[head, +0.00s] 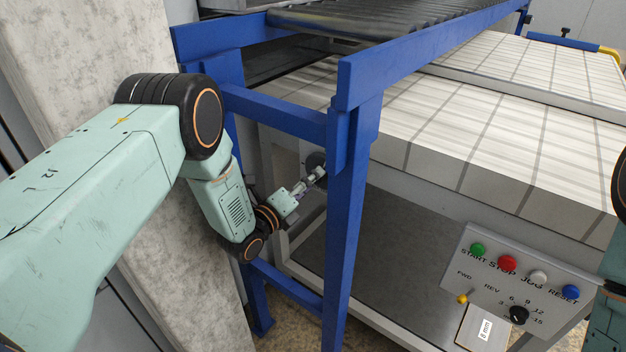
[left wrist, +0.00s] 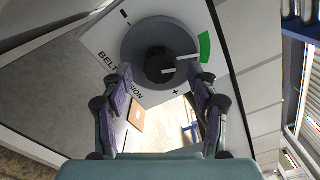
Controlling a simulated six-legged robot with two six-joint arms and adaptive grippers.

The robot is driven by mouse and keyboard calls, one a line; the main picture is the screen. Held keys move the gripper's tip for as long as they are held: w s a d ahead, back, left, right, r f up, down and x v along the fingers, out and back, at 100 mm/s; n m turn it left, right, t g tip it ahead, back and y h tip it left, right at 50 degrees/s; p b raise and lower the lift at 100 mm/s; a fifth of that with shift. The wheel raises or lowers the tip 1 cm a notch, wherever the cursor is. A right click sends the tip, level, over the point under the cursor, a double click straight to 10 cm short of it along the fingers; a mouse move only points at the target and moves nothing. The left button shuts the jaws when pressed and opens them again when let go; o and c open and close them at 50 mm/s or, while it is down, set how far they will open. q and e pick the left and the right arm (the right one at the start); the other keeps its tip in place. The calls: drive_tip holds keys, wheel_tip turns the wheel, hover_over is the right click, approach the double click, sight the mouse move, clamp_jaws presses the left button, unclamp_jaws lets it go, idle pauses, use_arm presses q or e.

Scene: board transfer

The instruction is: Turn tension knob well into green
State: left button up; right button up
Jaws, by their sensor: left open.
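The tension knob (left wrist: 160,64) is a dark round knob on a grey disc, on a white plate (left wrist: 98,42) lettered "BELT TENSION" with minus and plus marks. A green sector (left wrist: 204,47) lies at the disc's right rim. A white line on the disc points right, toward the sector's lower part; a short white mark shows on the knob. In the head view the dark disc (head: 315,160) is partly hidden by the blue post. My left gripper (left wrist: 164,80) is open, its purple-padded fingers either side below the knob, empty; it also shows in the head view (head: 312,180).
A blue frame post (head: 346,220) stands right beside my left gripper, under a roller conveyor (head: 390,15). A concrete column (head: 100,60) stands behind my left arm. A control panel (head: 515,285) with coloured buttons is at the lower right.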

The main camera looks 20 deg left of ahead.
use_arm(q)
drive_tip(key=shift+v, duration=2.95)
